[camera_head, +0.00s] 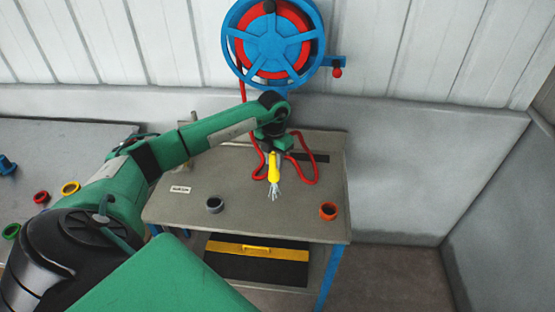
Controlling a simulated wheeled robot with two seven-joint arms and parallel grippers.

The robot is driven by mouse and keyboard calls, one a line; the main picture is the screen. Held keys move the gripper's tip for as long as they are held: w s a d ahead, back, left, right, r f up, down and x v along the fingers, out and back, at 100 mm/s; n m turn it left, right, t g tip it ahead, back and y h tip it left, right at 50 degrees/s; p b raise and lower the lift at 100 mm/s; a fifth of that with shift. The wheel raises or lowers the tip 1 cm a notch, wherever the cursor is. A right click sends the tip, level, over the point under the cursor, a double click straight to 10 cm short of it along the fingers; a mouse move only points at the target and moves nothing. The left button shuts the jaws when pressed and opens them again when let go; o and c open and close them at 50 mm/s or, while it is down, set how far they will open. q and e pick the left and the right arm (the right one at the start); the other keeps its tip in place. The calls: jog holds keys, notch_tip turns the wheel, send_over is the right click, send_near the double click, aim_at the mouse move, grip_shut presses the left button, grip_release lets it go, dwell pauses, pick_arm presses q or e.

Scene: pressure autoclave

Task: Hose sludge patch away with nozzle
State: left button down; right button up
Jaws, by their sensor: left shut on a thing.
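My left gripper (274,147) is above the grey bench and shut on the yellow nozzle (273,168). The nozzle points down toward the bench's front, and pale streaks like water fan out from its tip. A red hose (312,181) loops at both sides of the gripper; a red line also runs down from the blue and red reel (270,43) on the wall. I cannot make out a clear sludge patch; the arm and gripper hide part of the bench. My right gripper is not in view.
The bench (250,204) carries a grey ring (214,204), an orange ring (328,211) and a small white label (180,189). A grey table at left holds coloured rings (70,188). Floor at right is clear.

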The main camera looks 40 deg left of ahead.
pick_arm(q)
jog(key=shift+s+a, duration=0.6)
jog(key=shift+a, duration=0.35)
jog(key=shift+s+a, duration=0.55)
jog(key=shift+a, duration=0.35)
jog(key=shift+s+a, duration=0.1)
jog(key=shift+a, duration=0.05)
